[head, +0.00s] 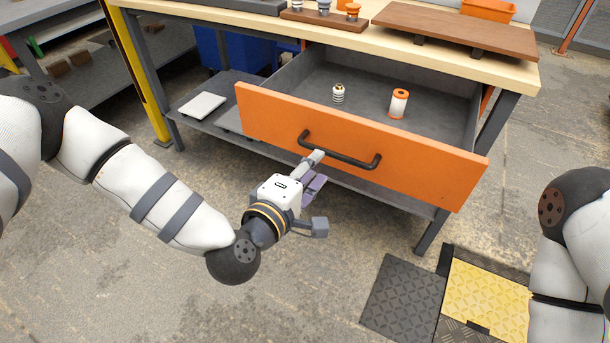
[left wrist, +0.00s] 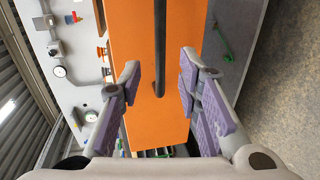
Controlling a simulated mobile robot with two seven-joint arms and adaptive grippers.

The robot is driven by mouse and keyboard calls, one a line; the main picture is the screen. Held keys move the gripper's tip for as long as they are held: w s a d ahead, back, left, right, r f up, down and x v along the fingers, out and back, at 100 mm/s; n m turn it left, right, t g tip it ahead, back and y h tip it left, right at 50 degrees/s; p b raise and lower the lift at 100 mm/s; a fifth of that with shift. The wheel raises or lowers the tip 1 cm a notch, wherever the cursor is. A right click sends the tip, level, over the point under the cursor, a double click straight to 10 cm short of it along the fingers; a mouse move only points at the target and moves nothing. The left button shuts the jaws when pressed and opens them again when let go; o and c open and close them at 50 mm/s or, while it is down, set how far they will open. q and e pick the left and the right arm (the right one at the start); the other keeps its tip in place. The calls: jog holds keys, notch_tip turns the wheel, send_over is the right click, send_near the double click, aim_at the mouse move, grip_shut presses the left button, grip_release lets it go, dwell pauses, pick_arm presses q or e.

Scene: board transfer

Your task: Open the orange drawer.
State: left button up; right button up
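The orange drawer (head: 420,170) is pulled well out from under the workbench, and its grey inside shows in the head view. Its orange front also shows in the left wrist view (left wrist: 138,45). A dark bar handle (head: 345,157) runs across the front; it appears as a vertical bar in the left wrist view (left wrist: 160,45). My left gripper (head: 314,172) is at the left end of the handle. In the left wrist view its purple-padded fingers (left wrist: 160,82) are apart, with the handle's end between them and a gap on either side. My right gripper is out of view.
Inside the drawer are a striped metallic piece (head: 338,94) and a white-and-orange cylinder (head: 398,103). The benchtop (head: 510,72) holds a brown board (head: 455,30) and an orange bin (head: 488,10). A lower shelf (head: 222,115) lies beneath. Black and yellow mats lie on the floor at right.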

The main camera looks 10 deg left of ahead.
pick_arm(q)
jog(key=v, duration=0.4)
jog(key=shift+s+a+r, duration=0.1)
jog(key=shift+s+a, duration=0.05)
jog(key=shift+s, duration=0.2)
jog(key=s+f+m+g+p, duration=0.1)
jog(key=s+f+m+g, duration=0.4)
jog(key=s+f, duration=0.45)
jog(key=s+f+m+g+p, duration=0.1)
jog(key=s+f+m+g, duration=0.4)
jog(key=s, duration=0.7)
jog(key=s+a+f+m+g+y+p, duration=0.1)
jog(key=s+a+m+g+y, duration=0.3)
jog(key=s+a, duration=1)
jog(key=s+f+g, duration=0.1)
jog(key=s+g, duration=0.1)
jog(key=g, duration=0.1)
jog(key=shift+s+a+y, duration=0.2)
jog(key=shift+y, duration=0.2)
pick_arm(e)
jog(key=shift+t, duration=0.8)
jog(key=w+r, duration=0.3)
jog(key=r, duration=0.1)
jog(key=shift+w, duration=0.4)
